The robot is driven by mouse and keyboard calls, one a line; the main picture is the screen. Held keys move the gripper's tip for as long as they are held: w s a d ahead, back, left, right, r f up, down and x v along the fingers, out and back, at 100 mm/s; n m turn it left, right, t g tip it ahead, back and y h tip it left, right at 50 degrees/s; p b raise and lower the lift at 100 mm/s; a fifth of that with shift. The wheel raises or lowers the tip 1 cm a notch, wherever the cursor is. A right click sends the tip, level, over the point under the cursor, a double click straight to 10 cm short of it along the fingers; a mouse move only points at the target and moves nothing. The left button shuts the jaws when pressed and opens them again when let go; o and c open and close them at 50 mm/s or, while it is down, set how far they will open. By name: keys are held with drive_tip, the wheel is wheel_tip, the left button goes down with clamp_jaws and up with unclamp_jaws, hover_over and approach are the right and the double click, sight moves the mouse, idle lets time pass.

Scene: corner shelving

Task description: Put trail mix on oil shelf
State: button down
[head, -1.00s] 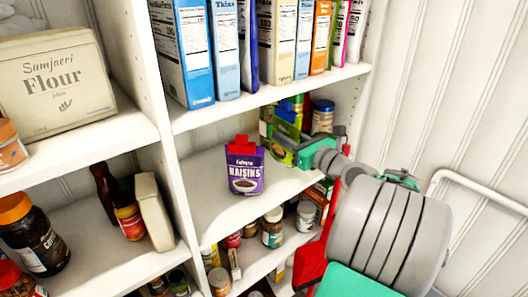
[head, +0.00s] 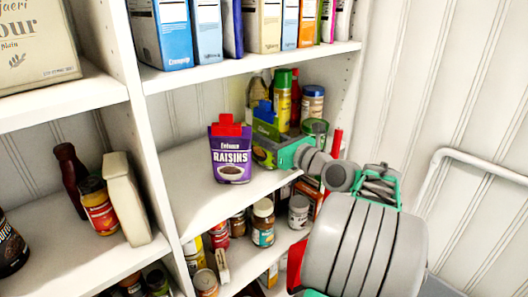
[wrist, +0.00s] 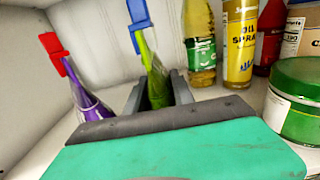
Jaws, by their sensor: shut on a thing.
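A green bag (head: 264,150) with a blue top clip is at the middle shelf, just right of the raisins. Its label is too small to read, so I cannot tell if it is the trail mix. My gripper (head: 287,153) is shut on it from the right; the wrist view shows the green bag (wrist: 155,75) upright between my fingers (wrist: 158,92). I cannot tell whether its base touches the shelf. The oil shelf (head: 200,195) holds an oil spray can (head: 282,100), also in the wrist view (wrist: 239,45), and a clear oil bottle (wrist: 199,50).
A purple raisins bag (head: 230,155) with a red clip stands close on the left. A green-lidded jar (head: 315,130), a red bottle (head: 296,100) and a blue-lidded jar (head: 312,105) stand behind and right. Boxes fill the shelf above, jars the shelf below. The middle shelf's left part is free.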

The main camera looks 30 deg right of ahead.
drive_tip(key=shift+w+a+f, duration=0.1)
drive_tip(key=shift+w+f, duration=0.05)
drive_tip(key=shift+f, duration=0.1)
drive_tip(key=shift+d+r, duration=0.2)
drive_tip(key=c, duration=1.1)
unclamp_jaws()
drive_tip(key=shift+a+f, duration=0.1)
drive_tip(key=shift+o, duration=0.2)
